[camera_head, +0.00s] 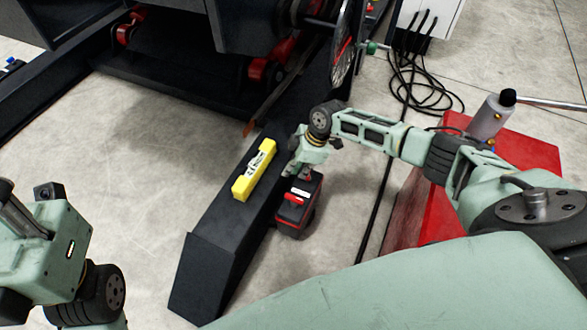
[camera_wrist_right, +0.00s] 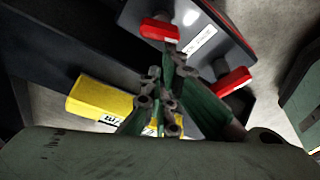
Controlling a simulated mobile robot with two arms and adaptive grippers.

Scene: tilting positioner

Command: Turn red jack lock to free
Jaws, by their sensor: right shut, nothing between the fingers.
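A black and red jack box (camera_head: 299,208) stands beside the dark beam, with red parts on its top. In the right wrist view its grey top carries a red tab (camera_wrist_right: 160,30), a separate red piece (camera_wrist_right: 232,81) and a white label (camera_wrist_right: 200,40). I cannot tell which red piece is the lock or how it is set. My right gripper (camera_head: 296,174) is shut and empty at the box's far end. In the right wrist view its fingertips (camera_wrist_right: 171,50) are close below the red tab; contact is unclear. My left arm shows at the lower left, its fingers out of view.
A yellow spirit level (camera_head: 254,170) lies on the dark beam (camera_head: 215,235) left of the box. The large dark positioner (camera_head: 190,65) stands behind. A red cabinet (camera_head: 415,215) is at the right, with black cables (camera_head: 420,85) on the floor beyond.

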